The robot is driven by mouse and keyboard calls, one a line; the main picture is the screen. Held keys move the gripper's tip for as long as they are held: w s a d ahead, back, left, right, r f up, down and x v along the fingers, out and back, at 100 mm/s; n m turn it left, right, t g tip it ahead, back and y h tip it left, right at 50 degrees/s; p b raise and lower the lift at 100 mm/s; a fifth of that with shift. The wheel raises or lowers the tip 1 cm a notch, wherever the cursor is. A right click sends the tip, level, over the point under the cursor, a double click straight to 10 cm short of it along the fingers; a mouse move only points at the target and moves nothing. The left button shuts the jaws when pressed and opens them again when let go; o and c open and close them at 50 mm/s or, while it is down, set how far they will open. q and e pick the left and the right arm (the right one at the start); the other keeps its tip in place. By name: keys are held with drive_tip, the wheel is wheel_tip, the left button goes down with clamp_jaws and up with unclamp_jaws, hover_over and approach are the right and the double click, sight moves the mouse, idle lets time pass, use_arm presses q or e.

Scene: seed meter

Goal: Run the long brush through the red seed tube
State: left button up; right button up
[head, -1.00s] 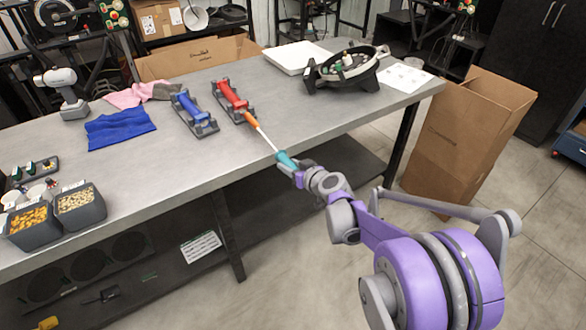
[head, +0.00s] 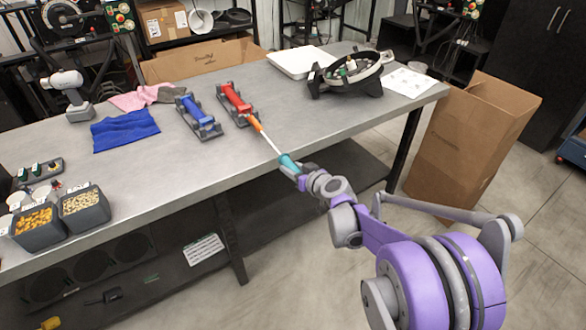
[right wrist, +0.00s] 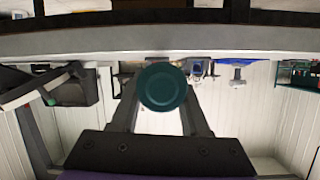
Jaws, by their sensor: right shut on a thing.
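The red seed tube (head: 234,99) lies in a dark cradle on the grey bench, slanting toward the front edge. The long brush has a teal handle (head: 288,162), a thin pale rod (head: 271,144) and orange bristles (head: 257,124). My right gripper (head: 293,168) is shut on the teal handle at the bench's front edge. The round handle end (right wrist: 162,87) shows between the fingers in the right wrist view. The brush points at the tube's near end. Most of the orange shows outside; whether its tip is inside I cannot tell. My left gripper is not in view.
A blue tube (head: 197,112) lies in a similar cradle left of the red one. A blue cloth (head: 124,130) and seed bins (head: 87,213) are further left. A round black seed meter (head: 350,77) stands right of the tubes. A cardboard box (head: 462,140) stands beyond the bench's right end.

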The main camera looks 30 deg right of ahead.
approach(267, 138)
drive_tip(key=shift+s+f+p, duration=0.2)
drive_tip(key=shift+s+f, duration=0.35)
drive_tip(key=shift+f, duration=0.3)
drive_tip(key=shift+s+f+p, duration=0.15)
drive_tip(key=shift+s+f, duration=0.4)
drive_tip(key=shift+f, duration=0.3)
drive_tip(key=shift+w, duration=0.1)
drive_tip(key=shift+w+a+p, duration=0.1)
drive_tip(key=shift+w+p, duration=0.3)
drive_tip(key=shift+w, duration=2.15)
drive_tip(key=shift+w+p, duration=0.55)
drive_tip(key=shift+w, duration=2.15)
drive_tip(key=shift+w+a+p, duration=0.1)
drive_tip(key=shift+w+p, duration=0.4)
drive_tip(key=shift+w, duration=1.35)
drive_tip(key=shift+w+r+p, duration=0.1)
drive_tip(key=shift+w+p, duration=0.65)
drive_tip(key=shift+w, duration=1.85)
drive_tip(key=shift+s, duration=0.1)
